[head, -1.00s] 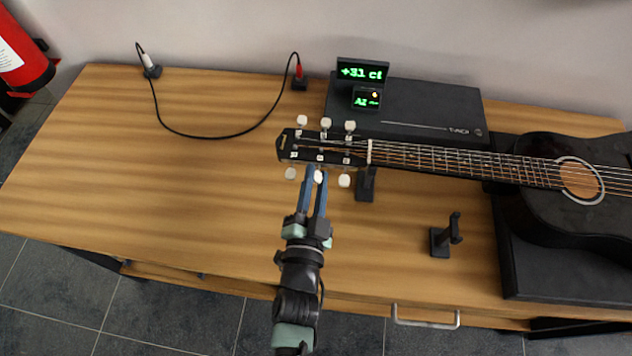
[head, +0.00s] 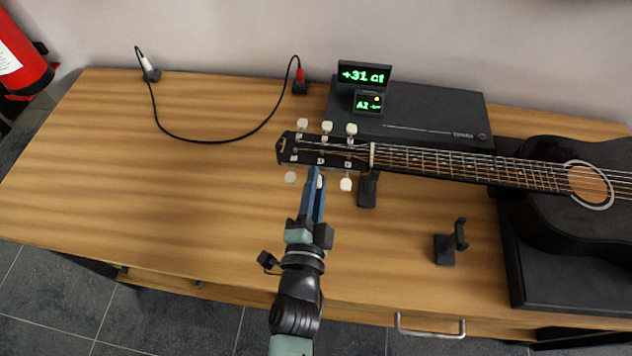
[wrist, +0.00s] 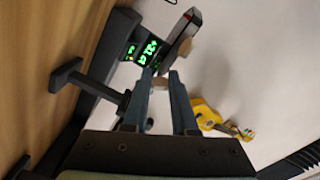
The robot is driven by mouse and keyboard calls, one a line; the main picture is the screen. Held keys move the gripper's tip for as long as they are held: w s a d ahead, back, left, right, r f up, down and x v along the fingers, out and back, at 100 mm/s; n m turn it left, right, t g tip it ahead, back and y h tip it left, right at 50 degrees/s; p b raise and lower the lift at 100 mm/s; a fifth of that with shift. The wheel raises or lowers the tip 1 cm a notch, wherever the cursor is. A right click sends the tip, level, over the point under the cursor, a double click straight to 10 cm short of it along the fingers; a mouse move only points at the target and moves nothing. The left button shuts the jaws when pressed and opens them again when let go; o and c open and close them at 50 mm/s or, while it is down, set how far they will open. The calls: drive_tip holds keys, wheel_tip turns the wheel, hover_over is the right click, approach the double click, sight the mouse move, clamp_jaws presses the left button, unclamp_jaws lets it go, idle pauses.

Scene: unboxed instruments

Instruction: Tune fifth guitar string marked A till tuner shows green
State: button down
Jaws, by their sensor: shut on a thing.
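The black guitar (head: 560,190) lies across the bench, its headstock (head: 325,150) pointing left, with three pale pegs on each long side. My gripper (head: 319,176) comes from the front and is shut on the middle near-side tuning peg (head: 320,181), which its blue fingers mostly hide. In the wrist view the two fingers (wrist: 162,78) reach toward the headstock; the gripped peg is hard to make out. The tuner display (head: 364,75) reads "+31 ct" in green. A smaller screen (head: 368,103) below it shows "A2" and an orange dot. String letters are too small to read.
A black stand (head: 368,188) is under the neck and another holder (head: 446,248) stands at the front. A black flat case (head: 430,110) lies behind the neck. A black cable (head: 205,141) loops at the left.

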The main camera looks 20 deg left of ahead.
drive_tip(key=c, duration=0.7)
unclamp_jaws()
drive_tip(key=b+v, duration=0.1)
drive_tip(key=v, duration=1.2)
drive_tip(key=shift+b, duration=0.3)
